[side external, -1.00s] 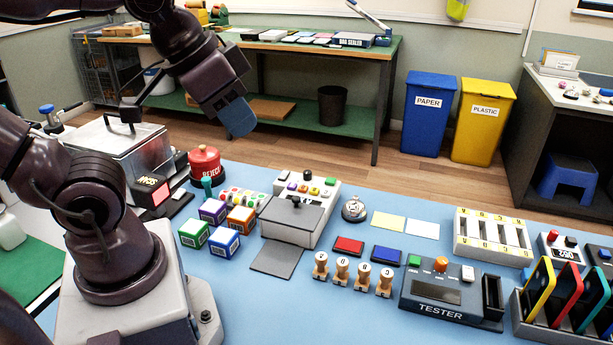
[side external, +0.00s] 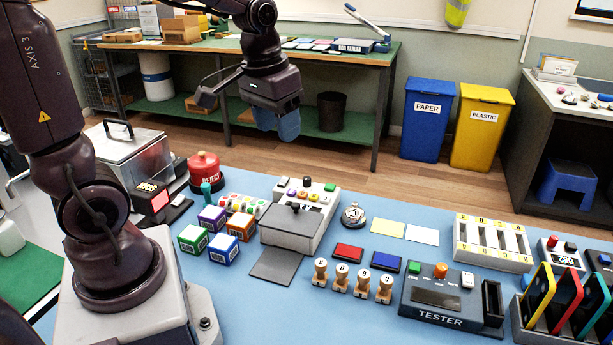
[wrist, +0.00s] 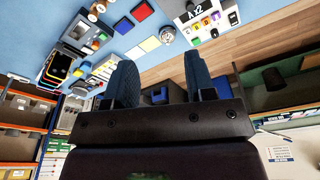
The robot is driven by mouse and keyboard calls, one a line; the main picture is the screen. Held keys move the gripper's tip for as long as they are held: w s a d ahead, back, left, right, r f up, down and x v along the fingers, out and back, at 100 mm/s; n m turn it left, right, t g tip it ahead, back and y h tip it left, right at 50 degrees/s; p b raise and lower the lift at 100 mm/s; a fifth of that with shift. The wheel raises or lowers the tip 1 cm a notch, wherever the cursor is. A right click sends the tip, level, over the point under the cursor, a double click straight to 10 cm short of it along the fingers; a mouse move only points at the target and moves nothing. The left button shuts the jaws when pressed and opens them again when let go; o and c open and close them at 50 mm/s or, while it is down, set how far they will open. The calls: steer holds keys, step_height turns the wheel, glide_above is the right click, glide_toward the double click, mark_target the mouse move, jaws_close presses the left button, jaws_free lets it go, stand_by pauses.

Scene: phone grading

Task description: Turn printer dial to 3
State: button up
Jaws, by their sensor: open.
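A white and grey machine (side external: 326,205), which looks like the printer, stands on the blue table in the middle of the side view. Its rear panel has small coloured buttons and a black knob (side external: 307,181); which part is the dial and what it points at are too small to read. In the wrist view a panel reading "A x2" (wrist: 199,14) with coloured buttons shows at the top, cut by the frame edge. My gripper (side external: 277,122) hangs in the air above and behind the machine, apart from it. In the wrist view its two blue fingers are apart and empty.
Coloured boxes (side external: 212,219) and a red REJECT button (side external: 204,168) stand left of the machine. A silver bell (side external: 354,214), wooden stamps (side external: 341,277) and the TESTER (side external: 437,296) stand to its right. The air around my gripper is clear.

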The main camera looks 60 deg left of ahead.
steer(key=w+a+f+n+g, duration=0.2)
steer(key=w+a+f+n, duration=0.1)
steer(key=w+a+f, duration=0.5)
steer(key=n, duration=0.6)
glide_toward(307, 178)
steer(key=shift+t+h, duration=0.3)
steer(key=f, duration=0.9)
steer(key=shift+a+f, duration=0.2)
steer(key=shift+a, duration=0.05)
steer(key=c, duration=0.9)
